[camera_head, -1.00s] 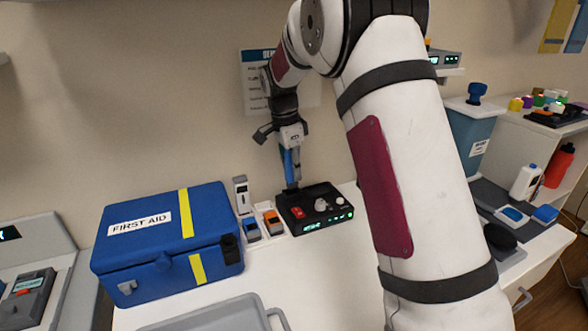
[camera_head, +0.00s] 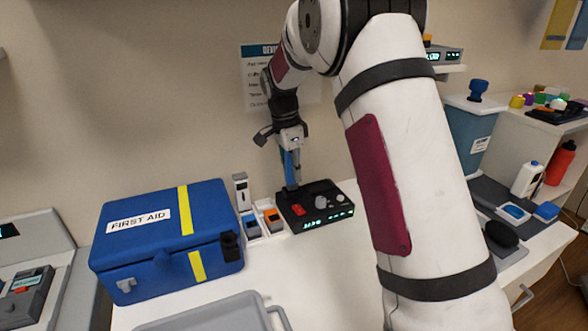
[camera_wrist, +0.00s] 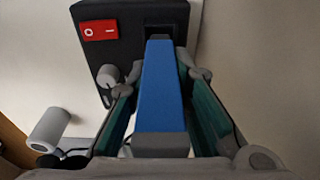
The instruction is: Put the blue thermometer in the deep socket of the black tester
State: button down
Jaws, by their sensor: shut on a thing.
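The blue thermometer (camera_wrist: 162,88) is held lengthwise between the fingers of my gripper (camera_wrist: 163,110). In the head view my gripper (camera_head: 291,152) is above the back left of the black tester (camera_head: 330,217), with the blue thermometer (camera_head: 290,170) pointing down, nearly upright. In the wrist view the thermometer's far end meets or overlaps a dark square opening in the tester (camera_wrist: 125,22). I cannot tell how far, if at all, it is inside. The tester has a red switch (camera_wrist: 99,30), grey knobs and green lit digits.
A blue first aid box (camera_head: 160,240) and a white holder with small blue and orange items (camera_head: 272,219) stand left of the tester. A grey tray (camera_head: 215,315) lies in front. The white tabletop before the tester is clear.

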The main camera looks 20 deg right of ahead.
jog(key=shift+f+b, duration=0.35)
jog(key=shift+f, duration=0.65)
jog(key=c, duration=1.4)
grip_release()
jog(key=shift+o, duration=0.2)
jog(key=r, duration=0.5)
jog(key=a+r, duration=0.1)
jog(key=r, duration=0.1)
jog(key=shift+r, duration=0.25)
jog(key=shift+a, duration=0.15)
